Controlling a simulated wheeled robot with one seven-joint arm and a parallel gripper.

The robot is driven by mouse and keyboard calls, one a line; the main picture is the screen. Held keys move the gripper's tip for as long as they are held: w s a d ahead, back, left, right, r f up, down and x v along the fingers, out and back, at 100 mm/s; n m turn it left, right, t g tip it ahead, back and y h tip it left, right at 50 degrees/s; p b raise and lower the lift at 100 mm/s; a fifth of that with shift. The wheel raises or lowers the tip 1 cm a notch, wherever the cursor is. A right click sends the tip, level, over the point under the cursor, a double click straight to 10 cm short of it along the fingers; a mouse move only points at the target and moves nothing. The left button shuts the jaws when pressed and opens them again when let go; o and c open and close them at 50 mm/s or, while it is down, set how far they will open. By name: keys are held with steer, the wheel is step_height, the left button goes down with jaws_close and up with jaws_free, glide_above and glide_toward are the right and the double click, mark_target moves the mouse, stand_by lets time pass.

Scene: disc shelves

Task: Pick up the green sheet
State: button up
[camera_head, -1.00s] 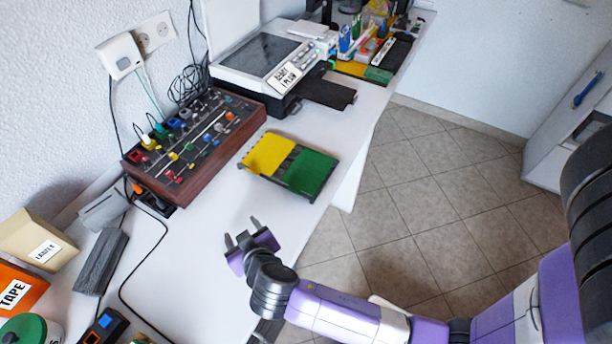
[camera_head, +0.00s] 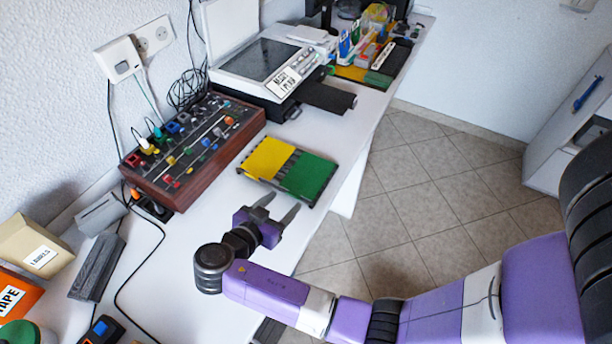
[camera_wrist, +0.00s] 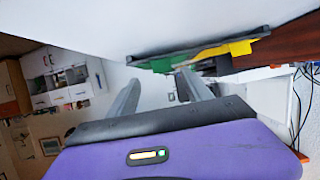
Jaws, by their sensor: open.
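The green sheet (camera_head: 307,176) lies flat on the right half of a dark tray (camera_head: 247,175) on the white table, beside a yellow sheet (camera_head: 269,158). My gripper (camera_head: 278,205) is open and empty, just in front of the tray's near edge, with its fingers pointing towards the tray. In the wrist view, the green sheet (camera_wrist: 160,65) shows edge-on as a thin strip above my gripper (camera_wrist: 160,88), next to the yellow sheet (camera_wrist: 225,49). No contact between the fingers and the green sheet shows.
A wooden control box (camera_head: 190,150) with coloured knobs stands left of the tray. A scale-like device (camera_head: 265,70) with a dark plate is behind it. Boxes and tape (camera_head: 12,297) are at lower left. The table's right edge drops to a tiled floor (camera_head: 400,190).

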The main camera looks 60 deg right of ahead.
mark_target(290, 195)
steer(key=shift+w+p+x, duration=0.1)
steer(key=shift+p+x, duration=0.1)
steer(key=shift+x, duration=0.95)
steer(key=shift+w+p+x, duration=0.15)
steer(key=shift+p+x, duration=0.05)
steer(key=shift+x, duration=0.95)
steer(key=shift+a+f, duration=0.1)
steer(key=shift+f, duration=0.1)
jaws_close()
